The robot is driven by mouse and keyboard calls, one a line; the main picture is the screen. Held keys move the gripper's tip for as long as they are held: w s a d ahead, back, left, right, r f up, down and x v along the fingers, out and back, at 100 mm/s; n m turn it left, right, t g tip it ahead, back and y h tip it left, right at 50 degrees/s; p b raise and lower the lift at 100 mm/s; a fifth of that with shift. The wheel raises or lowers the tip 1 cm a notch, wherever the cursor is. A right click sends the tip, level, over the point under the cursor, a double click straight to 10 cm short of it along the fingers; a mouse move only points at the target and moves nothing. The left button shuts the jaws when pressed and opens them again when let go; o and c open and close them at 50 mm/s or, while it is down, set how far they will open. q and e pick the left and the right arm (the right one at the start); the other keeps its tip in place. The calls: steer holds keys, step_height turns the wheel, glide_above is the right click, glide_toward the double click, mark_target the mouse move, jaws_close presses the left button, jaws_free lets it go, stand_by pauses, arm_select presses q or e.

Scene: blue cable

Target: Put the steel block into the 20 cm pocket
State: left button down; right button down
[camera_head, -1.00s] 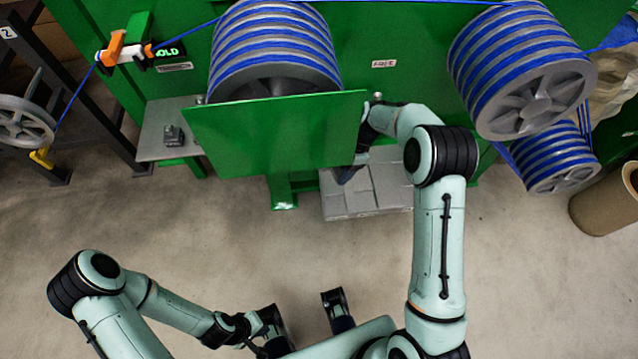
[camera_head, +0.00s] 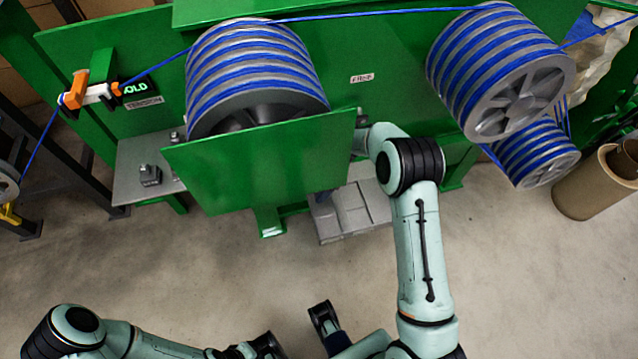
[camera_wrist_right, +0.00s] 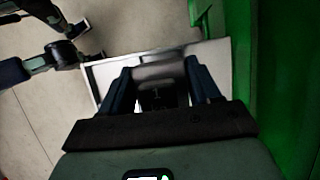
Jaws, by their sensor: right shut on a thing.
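My right gripper (camera_wrist_right: 158,88) is shut on a dark steel block (camera_wrist_right: 157,92) with a pale "1" on it, seen between its two fingers in the right wrist view. In the head view that gripper is mostly hidden behind the slanted green panel (camera_head: 262,160); the block cannot be made out there. A pale-rimmed tray or shelf (camera_wrist_right: 90,85) lies beyond the fingers in the wrist view. My left gripper (camera_head: 262,347) is low in the head view, cut by the bottom edge; its opening is unclear. I cannot identify the 20 cm pocket.
A small dark metal piece (camera_head: 150,175) stands on a grey side shelf (camera_head: 128,165). Blue cable winds on large grey drums (camera_head: 255,75) and (camera_head: 500,75). A green wall (camera_wrist_right: 280,70) rises close on the wrist view's right. Open floor lies in front.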

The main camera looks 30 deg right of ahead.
steer(key=shift+w+f, duration=0.1)
steer(key=shift+f, duration=1.5)
steer(key=shift+f+b, duration=0.35)
steer(key=shift+b, duration=0.15)
steer(key=shift+f, duration=0.25)
steer(key=shift+c, duration=1.2)
jaws_free()
steer(key=shift+s+f, duration=0.15)
steer(key=shift+s, duration=0.1)
